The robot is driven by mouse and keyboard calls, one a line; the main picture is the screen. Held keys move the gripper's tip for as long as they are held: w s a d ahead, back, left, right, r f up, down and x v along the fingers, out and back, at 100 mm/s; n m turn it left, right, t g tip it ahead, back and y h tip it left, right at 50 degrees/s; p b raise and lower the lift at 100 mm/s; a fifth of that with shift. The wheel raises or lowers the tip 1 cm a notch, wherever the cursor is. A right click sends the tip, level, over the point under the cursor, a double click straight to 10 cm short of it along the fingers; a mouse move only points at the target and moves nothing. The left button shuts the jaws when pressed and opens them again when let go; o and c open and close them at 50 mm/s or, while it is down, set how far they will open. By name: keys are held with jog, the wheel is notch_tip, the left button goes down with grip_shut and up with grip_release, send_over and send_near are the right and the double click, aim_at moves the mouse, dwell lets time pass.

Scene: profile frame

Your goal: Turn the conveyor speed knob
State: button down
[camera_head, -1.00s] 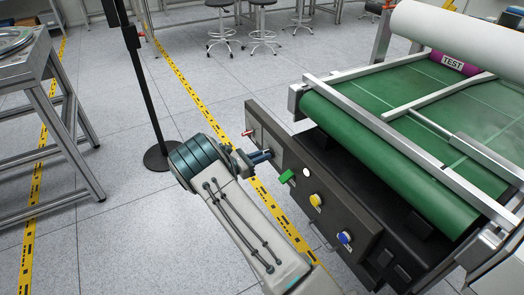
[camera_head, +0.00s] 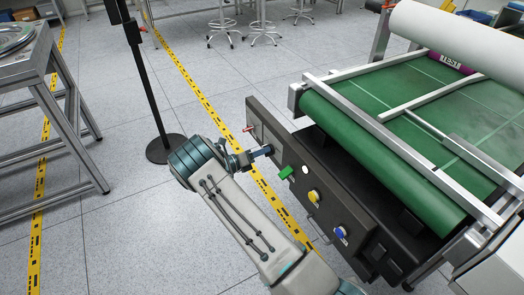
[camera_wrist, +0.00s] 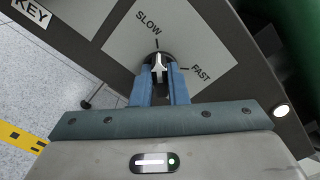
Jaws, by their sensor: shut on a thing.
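The conveyor speed knob (camera_wrist: 159,66) is a dark round knob with a white pointer, on a light plate marked SLOW and FAST in the wrist view. The pointer stands roughly upright in that view, between the two marks. My gripper (camera_wrist: 160,84) has its two blue fingers on either side of the knob and is shut on it. In the head view my gripper (camera_head: 266,151) reaches the left part of the dark control panel (camera_head: 327,209); the knob is hidden there by the fingers.
A red switch (camera_head: 250,128), a green switch (camera_head: 286,172), a yellow button (camera_head: 313,196) and a blue button (camera_head: 340,232) sit on the panel. The green conveyor belt (camera_head: 385,155) lies behind it. A black post (camera_head: 146,90) stands left of my arm. Floor is free between.

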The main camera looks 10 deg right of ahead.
jog(key=shift+n, duration=0.3)
jog(key=c, duration=1.4)
grip_release()
jog(key=shift+c, duration=0.2)
jog(key=v, duration=1.4)
jog(key=shift+d, duration=0.1)
